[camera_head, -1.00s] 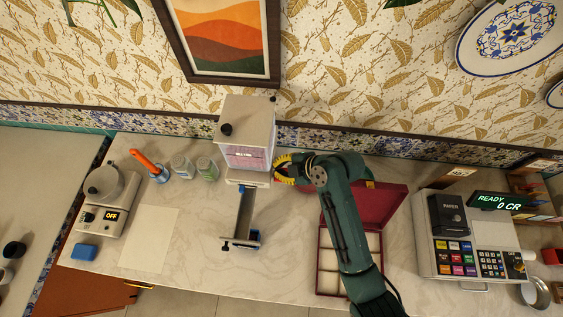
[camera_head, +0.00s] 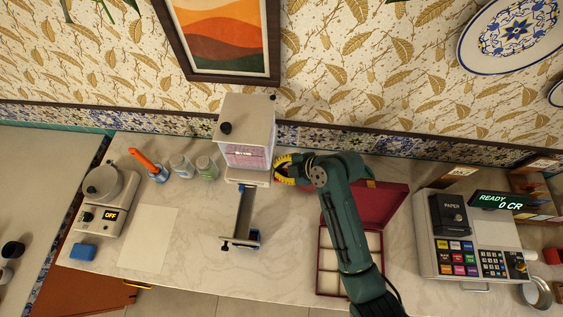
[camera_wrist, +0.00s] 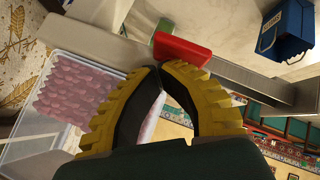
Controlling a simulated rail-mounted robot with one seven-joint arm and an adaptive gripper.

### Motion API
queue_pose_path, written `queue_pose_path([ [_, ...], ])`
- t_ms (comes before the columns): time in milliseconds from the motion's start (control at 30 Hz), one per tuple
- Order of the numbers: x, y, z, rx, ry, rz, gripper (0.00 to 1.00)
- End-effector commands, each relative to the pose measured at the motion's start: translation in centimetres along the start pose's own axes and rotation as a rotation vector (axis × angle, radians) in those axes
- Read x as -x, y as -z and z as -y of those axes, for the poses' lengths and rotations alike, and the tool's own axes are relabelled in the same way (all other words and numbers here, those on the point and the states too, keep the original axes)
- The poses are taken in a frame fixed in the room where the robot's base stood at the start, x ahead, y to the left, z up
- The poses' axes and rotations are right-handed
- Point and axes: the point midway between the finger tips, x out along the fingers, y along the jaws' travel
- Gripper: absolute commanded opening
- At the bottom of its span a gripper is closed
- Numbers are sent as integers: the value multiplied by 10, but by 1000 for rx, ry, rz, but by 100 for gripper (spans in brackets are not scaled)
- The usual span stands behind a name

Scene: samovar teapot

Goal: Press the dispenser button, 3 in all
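The dispenser (camera_head: 246,135) is a pale box with a clear front full of pink pieces, standing at the back of the counter. The pink pieces also show behind clear plastic in the wrist view (camera_wrist: 75,90). A red button (camera_wrist: 182,50) sticks out from the dispenser's pale body, just beyond my fingertips. My gripper (camera_head: 281,169) is at the dispenser's right side in the head view. Its yellow toothed fingers (camera_wrist: 161,67) have their tips together with nothing held. The tips look very near the button; whether they touch it I cannot tell.
An open red box (camera_head: 330,282) lies under my arm.

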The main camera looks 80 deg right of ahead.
Motion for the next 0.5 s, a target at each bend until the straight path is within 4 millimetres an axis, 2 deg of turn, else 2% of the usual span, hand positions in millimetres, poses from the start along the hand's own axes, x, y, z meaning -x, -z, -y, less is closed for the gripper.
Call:
queue_pose_path([
  [500, 22, 15, -14, -1, 3, 1, 0],
])
